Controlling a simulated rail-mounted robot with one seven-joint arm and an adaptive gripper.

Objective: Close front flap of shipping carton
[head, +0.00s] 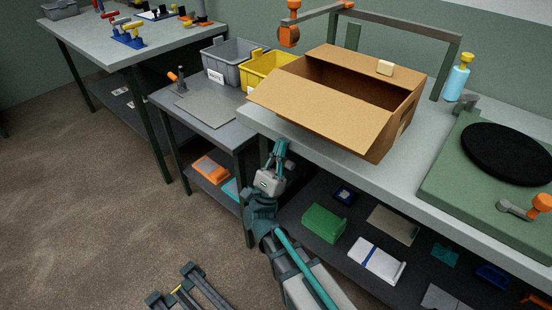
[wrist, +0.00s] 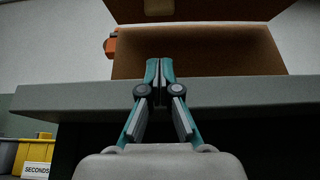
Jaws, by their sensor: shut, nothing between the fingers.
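The brown shipping carton (head: 400,110) stands on the grey worktable with its top partly open. Its front flap (head: 315,112) slopes outward and down over the table's front edge. Another top panel (head: 345,62) with a small cream block (head: 385,67) lies at the back. My gripper (head: 280,146) is shut and empty, in front of the table edge and below the flap, apart from it. In the wrist view the closed teal fingertips (wrist: 159,64) point up in front of a brown carton panel (wrist: 215,52); the gap between them cannot be judged there.
The worktable's front edge (wrist: 60,95) crosses behind my fingers. Grey and yellow bins (head: 258,68) stand left of the carton. A green turntable unit (head: 455,185) and a bottle (head: 457,80) are to the right. A lower shelf holds several items, including a green box (head: 323,223).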

